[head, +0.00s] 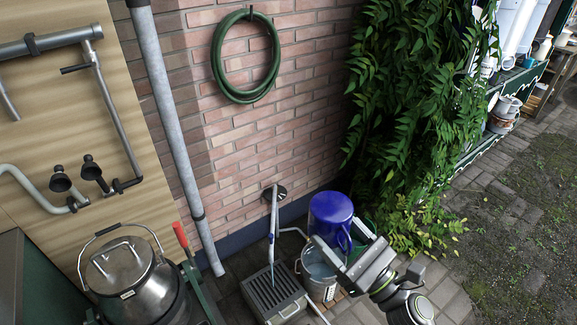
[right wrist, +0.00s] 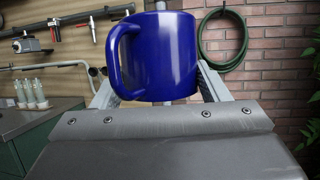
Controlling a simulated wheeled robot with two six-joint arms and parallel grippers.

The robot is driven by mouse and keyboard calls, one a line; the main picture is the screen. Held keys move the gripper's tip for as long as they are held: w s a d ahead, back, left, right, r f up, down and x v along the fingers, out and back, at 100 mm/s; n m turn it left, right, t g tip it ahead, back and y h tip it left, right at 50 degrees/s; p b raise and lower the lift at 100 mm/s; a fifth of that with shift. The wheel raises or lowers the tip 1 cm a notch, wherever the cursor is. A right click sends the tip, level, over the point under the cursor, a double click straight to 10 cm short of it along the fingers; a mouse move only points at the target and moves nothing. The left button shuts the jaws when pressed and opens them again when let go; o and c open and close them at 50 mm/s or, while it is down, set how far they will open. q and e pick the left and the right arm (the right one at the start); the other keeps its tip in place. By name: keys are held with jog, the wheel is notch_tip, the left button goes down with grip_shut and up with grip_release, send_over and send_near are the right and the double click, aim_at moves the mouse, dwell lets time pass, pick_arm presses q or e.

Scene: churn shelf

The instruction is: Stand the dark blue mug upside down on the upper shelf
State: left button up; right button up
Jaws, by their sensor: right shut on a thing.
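My right gripper (head: 338,246) is shut on the mug. In the right wrist view the mug (right wrist: 165,55) sits between the two grey fingers, handle to the left. A green-edged shelf (head: 522,82) with pots shows at the far right; I cannot tell whether it is the upper shelf. My left gripper is out of view.
A steel churn (head: 130,275) stands at lower left. A slatted drain stand (head: 272,293) and a steel bucket (head: 318,272) stand below the mug. A grey pipe (head: 172,120), a green hose (head: 217,62) and ivy (head: 410,110) cover parts of the wall. Paving at right is open.

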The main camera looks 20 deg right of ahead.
jog(key=shift+a+r, duration=0.1)
jog(key=a+r+n+g+y, duration=0.3)
jog(key=a+n+g+y, duration=0.15)
jog(key=a+g, duration=0.2)
jog(key=a+r+n+g+y, duration=0.4)
jog(key=a+g+y, duration=0.1)
jog(key=a+y, duration=0.15)
jog(key=shift+w+a+f+n+g, duration=2.05)
jog(key=shift+a+f+g, duration=0.4)
jog(key=shift+g, duration=2)
jog(key=s+d+r+m+t+h, duration=0.5)
jog(key=d+r+m+t, duration=0.4)
jog(key=t, duration=0.6)
jog(key=w+a+f+n+g+y, duration=0.1)
jog(key=w+a+f+n+g, duration=0.1)
jog(key=f+n+g, duration=0.2)
jog(key=w+a+f+n+g+y, duration=0.2)
jog(key=f+n+g, duration=0.3)
jog(key=g, duration=1.4)
jog(key=shift+a+f+n+g+y, duration=0.25)
jog(key=shift+a+n, duration=0.6)
jog(key=shift+n, duration=1.55)
jog(key=shift+r, duration=0.1)
